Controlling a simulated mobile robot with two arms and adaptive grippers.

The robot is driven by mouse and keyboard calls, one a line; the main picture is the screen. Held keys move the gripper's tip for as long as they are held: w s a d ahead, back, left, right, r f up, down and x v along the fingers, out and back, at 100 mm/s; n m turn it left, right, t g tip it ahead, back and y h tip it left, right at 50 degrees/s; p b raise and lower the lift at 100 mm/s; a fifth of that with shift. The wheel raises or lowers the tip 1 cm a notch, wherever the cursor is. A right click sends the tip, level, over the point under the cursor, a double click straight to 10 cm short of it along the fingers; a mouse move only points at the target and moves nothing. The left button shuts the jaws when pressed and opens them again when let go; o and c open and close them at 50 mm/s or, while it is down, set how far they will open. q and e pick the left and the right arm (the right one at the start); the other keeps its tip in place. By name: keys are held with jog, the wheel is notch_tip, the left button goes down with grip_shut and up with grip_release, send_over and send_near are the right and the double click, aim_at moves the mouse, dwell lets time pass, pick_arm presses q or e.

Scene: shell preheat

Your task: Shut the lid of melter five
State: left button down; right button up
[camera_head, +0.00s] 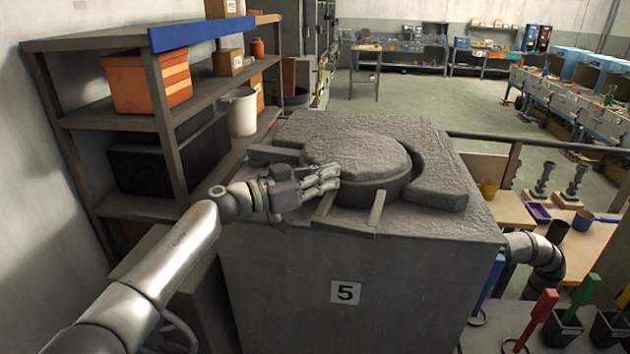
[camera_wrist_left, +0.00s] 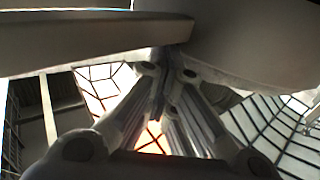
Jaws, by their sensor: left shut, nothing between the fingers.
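Melter five is a large grey block (camera_head: 290,270) with a "5" plate (camera_head: 345,292) on its front. Its round, rough grey lid (camera_head: 355,155) lies roughly flat over the top, with a dark rim below its right and front edge. I cannot tell whether it is fully seated. My left gripper (camera_head: 333,178) is shut and empty at the lid's left front edge; contact is unclear. In the left wrist view the closed fingers (camera_wrist_left: 165,85) point towards large grey surfaces overhead, which I cannot identify surely. My right gripper is not in view.
A raised grey collar (camera_head: 440,190) curves around the lid's right side. A shelf (camera_head: 130,205) with an orange box (camera_head: 146,82) and a white bucket (camera_head: 238,112) stands at left. Red (camera_head: 540,310) and green (camera_head: 582,295) handled tools stand at lower right.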

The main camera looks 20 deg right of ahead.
pick_arm(q)
jog(key=shift+w+d+n+t, duration=0.15)
jog(key=shift+d+t, duration=0.1)
jog(key=shift+d, duration=0.15)
jog(key=shift+w+d+n+t, duration=0.15)
jog(key=shift+d+t, duration=0.1)
jog(key=shift+d, duration=0.15)
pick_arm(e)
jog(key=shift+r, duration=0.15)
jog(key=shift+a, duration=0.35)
pick_arm(q)
jog(key=shift+a, duration=0.1)
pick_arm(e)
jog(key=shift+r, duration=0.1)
